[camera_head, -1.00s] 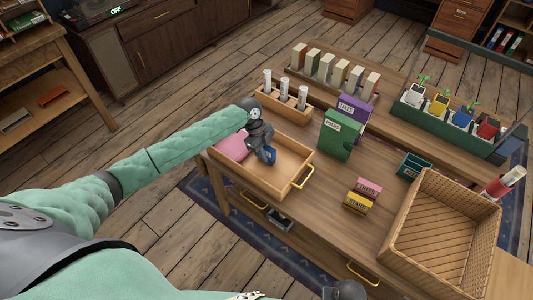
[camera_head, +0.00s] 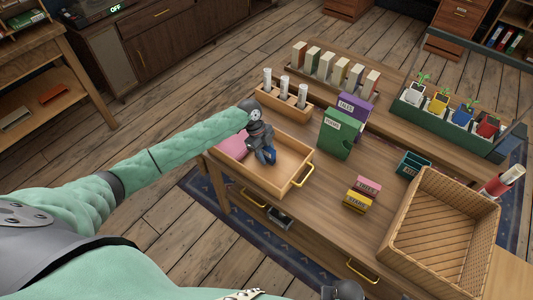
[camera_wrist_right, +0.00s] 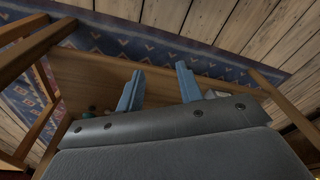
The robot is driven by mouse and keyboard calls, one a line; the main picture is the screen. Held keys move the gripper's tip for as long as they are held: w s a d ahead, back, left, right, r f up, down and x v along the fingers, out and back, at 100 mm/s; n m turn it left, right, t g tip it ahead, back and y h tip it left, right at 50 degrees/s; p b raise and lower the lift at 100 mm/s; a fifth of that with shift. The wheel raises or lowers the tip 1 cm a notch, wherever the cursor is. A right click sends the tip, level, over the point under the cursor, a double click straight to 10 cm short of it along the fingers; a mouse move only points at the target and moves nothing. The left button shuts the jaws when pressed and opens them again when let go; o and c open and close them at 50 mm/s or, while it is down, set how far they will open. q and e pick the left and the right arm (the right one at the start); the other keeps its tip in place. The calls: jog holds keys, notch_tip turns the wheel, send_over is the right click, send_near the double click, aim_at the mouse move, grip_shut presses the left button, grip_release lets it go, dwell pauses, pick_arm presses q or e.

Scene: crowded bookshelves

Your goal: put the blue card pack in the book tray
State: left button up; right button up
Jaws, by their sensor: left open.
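The wooden tray (camera_head: 285,182), with a yellow handle at its right end, sits at the left end of the table; I take it as the book tray. A pink book-like thing (camera_head: 232,147) lies in its left part. My left gripper (camera_head: 265,157) points down inside the tray, fingers apart. Blue shows at its fingertips; the gripper hides much of this spot, and I cannot clearly separate the blue card pack from the blue fingers. My right gripper (camera_wrist_right: 158,88) is open and empty in the right wrist view, with floor and rug beyond it.
A wicker basket (camera_head: 400,233) stands at the table's right. A rack with white tubes (camera_head: 283,103) is behind the tray.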

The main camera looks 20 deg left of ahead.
pick_arm(q)
jog(key=shift+w+a+r, duration=0.1)
jog(key=shift+a+r, duration=0.1)
jog(key=shift+r, duration=0.3)
jog(key=b+v, duration=0.2)
jog(key=v, duration=0.7)
jog(key=shift+a+r+b, duration=0.15)
jog(key=shift+r+b, duration=0.15)
jog(key=shift+r, duration=0.1)
jog(key=shift+a+r, duration=0.2)
jog(key=shift+r, duration=0.45)
pick_arm(e)
notch_tip(320, 180, up, 11)
jog(key=w, duration=0.1)
jog(key=shift+a, duration=0.35)
jog(key=shift+r, duration=0.1)
